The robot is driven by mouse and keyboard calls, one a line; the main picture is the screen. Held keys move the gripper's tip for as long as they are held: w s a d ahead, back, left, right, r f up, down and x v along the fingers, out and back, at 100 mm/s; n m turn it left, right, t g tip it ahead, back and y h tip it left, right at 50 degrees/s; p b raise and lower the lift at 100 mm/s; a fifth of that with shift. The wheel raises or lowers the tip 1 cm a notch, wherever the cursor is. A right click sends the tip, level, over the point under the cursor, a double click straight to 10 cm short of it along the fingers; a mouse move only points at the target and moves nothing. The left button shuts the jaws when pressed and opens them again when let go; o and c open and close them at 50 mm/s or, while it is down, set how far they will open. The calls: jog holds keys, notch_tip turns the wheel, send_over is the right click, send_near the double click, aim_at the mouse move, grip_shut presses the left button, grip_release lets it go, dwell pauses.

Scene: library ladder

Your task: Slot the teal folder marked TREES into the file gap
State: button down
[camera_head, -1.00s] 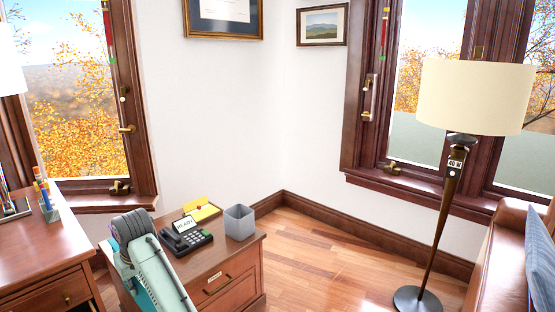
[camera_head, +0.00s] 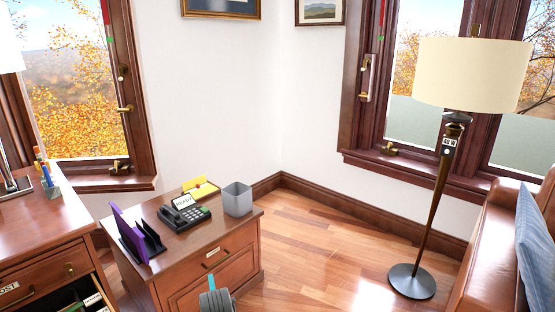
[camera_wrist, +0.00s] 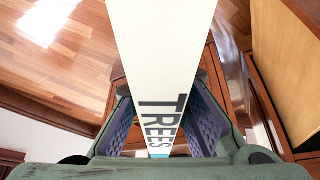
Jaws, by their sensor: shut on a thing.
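The folder (camera_wrist: 160,50) marked TREES fills the middle of the wrist view. Its pale face or spine carries dark TREES lettering, with a sliver of teal at the bottom end. My gripper (camera_wrist: 162,92) is shut on it, one padded finger on each side. In the head view, a black file rack (camera_head: 152,243) stands on the small wooden cabinet (camera_head: 235,228), with a purple folder (camera_head: 130,236) upright at its left side. A gap shows beside the purple folder. My gripper's fingers cannot be made out in the head view; a grey and teal part shows at the bottom edge.
A desk with an open drawer (camera_head: 85,299) is at left. A floor lamp (camera_head: 440,190) and leather seat (camera_head: 490,255) are at right. The floor between is clear.

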jog(key=s+d+f+m, duration=0.2)
jog(key=s+d+f, duration=0.3)
jog(key=d, duration=0.3)
jog(key=s+d+f+m+h+b, duration=0.1)
jog(key=s+d+f, duration=0.4)
jog(key=d, duration=0.4)
jog(key=shift+s+d+f+m, duration=0.15)
jog(key=shift+s+f+m, duration=0.2)
jog(key=shift+f, duration=0.35)
jog(key=shift+w+d, duration=0.1)
jog(key=shift+w, duration=0.1)
